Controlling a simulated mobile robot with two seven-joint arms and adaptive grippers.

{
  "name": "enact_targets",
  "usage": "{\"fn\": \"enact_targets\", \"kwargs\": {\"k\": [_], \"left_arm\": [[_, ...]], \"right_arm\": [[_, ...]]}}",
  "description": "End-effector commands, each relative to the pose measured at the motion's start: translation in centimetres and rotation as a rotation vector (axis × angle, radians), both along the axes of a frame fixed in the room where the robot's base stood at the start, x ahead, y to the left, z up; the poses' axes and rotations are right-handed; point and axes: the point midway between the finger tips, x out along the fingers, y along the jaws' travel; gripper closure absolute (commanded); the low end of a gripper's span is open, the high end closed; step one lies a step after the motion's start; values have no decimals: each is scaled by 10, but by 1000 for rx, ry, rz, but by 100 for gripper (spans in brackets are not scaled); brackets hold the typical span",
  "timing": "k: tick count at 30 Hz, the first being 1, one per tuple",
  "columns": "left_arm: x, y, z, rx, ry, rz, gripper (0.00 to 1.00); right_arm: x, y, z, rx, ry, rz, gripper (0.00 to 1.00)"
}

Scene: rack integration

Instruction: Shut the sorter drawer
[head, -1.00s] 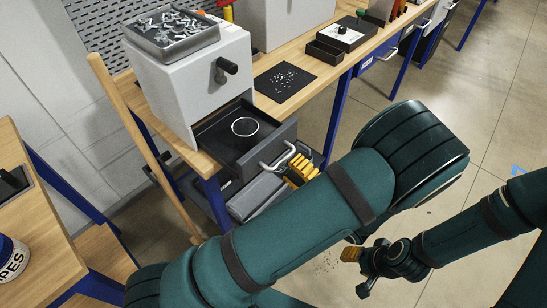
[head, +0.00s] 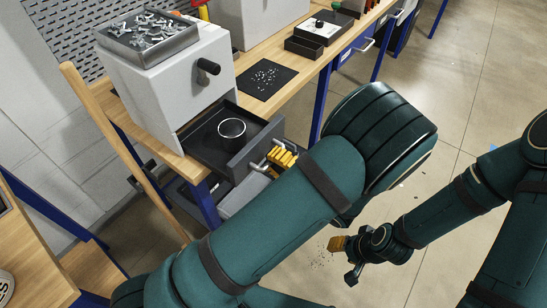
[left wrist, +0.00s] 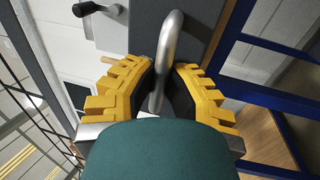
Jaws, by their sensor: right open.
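The grey sorter (head: 165,85) stands on the bench, and its black-lined drawer (head: 205,150) is pulled open. A small round ring-rimmed cup (head: 232,131) is in the drawer. The drawer front carries a metal bar handle, seen in the left wrist view (left wrist: 170,45). My left gripper (head: 283,158), with yellow fingers, is at the handle. In the left wrist view, the bar runs between its fingers (left wrist: 165,75); whether they press on it is unclear. My left arm hides part of the area below. My right gripper (head: 345,258) is open and empty over the floor.
A tray of metal parts (head: 148,35) sits on top of the sorter. A black mat (head: 264,79) with small pieces lies beside it on the bench. A wooden pole (head: 122,150) leans at the left. Blue bench legs (head: 206,200) stand under the drawer.

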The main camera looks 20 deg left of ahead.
Motion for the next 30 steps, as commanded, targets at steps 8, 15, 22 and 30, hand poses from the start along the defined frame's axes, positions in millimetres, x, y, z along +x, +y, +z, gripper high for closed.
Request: {"fn": "enact_targets", "kwargs": {"k": [8, 15, 22, 30], "left_arm": [[4, 10, 2, 3, 1, 1, 100], [22, 62, 5, 4, 2, 6, 100], [40, 112, 3, 2, 0, 2, 100], [45, 123, 0, 2, -1, -1, 100]], "right_arm": [[-1, 0, 8, 0, 2, 1, 53], [-3, 0, 40, 1, 8, 0, 53], [3, -1, 59, -2, -6, -12, 53], [5, -1, 60, -2, -10, -16, 53]]}}
